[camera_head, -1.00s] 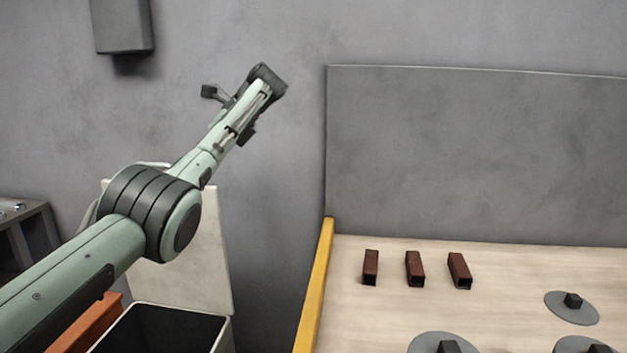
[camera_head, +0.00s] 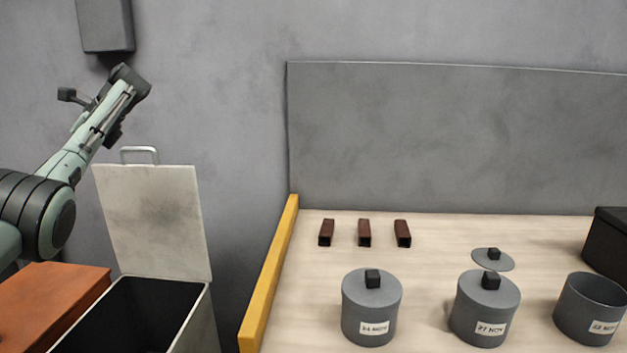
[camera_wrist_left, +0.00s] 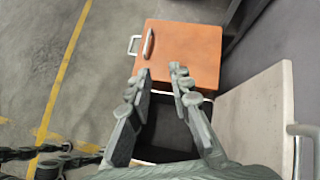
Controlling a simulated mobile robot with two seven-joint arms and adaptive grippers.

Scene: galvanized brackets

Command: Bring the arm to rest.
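My left arm (camera_head: 58,180) comes in from the left in the head view, bent at a dark banded joint, with its forearm slanting up and right in front of the wall. My left gripper (camera_wrist_left: 162,72) shows in the left wrist view. Its two fingers stand apart at the tips with nothing between them, so it is open and empty. In that view it hangs above an orange panel and a dark open bin, touching neither as far as I can tell. Its fingers cannot be made out in the head view. My right gripper is in neither view.
An open bin (camera_head: 203,322) with a raised pale lid (camera_head: 155,220) stands beside the orange panel (camera_head: 50,300). Right of it is a yellow-edged bench (camera_head: 270,270) with three brown tubes (camera_head: 364,233), grey canisters (camera_head: 371,310) and a dark box (camera_head: 608,240). A grey box (camera_head: 104,25) hangs on the wall.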

